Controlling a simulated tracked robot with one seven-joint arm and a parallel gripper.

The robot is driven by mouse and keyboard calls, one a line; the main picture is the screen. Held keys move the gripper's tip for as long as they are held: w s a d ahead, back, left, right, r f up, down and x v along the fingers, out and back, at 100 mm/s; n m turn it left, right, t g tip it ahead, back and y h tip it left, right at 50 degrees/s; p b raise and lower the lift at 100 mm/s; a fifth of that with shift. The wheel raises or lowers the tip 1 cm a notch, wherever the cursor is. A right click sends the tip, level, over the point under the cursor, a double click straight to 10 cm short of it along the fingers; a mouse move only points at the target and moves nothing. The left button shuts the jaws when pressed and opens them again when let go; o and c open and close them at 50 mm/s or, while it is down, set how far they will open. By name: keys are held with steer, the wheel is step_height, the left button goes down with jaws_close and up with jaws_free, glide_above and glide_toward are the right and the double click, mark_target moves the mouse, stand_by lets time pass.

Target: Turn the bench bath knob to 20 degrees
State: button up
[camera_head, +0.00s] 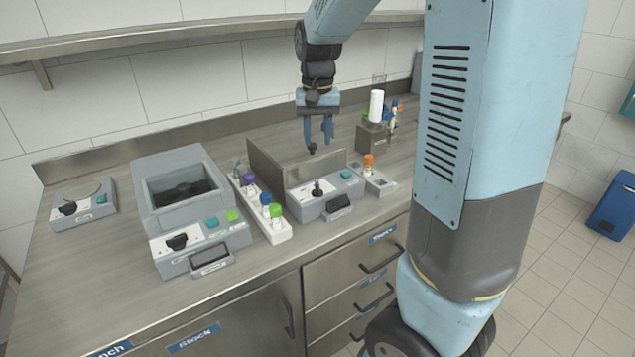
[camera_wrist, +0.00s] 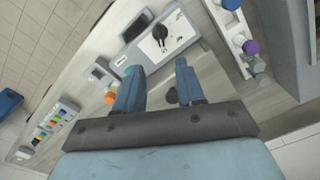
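A grey device with a steel-walled tank (camera_head: 296,150) stands in the middle of the bench and looks like the bench bath, though its label is too small to read. Its black knob (camera_head: 317,188) sits on a white dial plate on the front panel, beside a teal button. The knob (camera_wrist: 160,32) also shows in the wrist view, beyond my fingertips. My gripper (camera_head: 318,140) hangs above the tank, pointing down, higher than the knob and apart from it. In the wrist view its two blue fingers (camera_wrist: 158,78) are spread, with nothing between them.
A larger grey device (camera_head: 190,215) with an open chamber and its own black knob stands left. A white rack (camera_head: 262,208) with colour-capped tubes lies between the two devices. A small dial unit (camera_head: 83,202) is far left. An orange-capped tube (camera_head: 369,163) stands right of the tank.

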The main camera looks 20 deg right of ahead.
mark_target(317, 185)
step_height(317, 185, down, 14)
steer(key=shift+w+r, duration=0.1)
stand_by(0.5)
jaws_close()
stand_by(0.4)
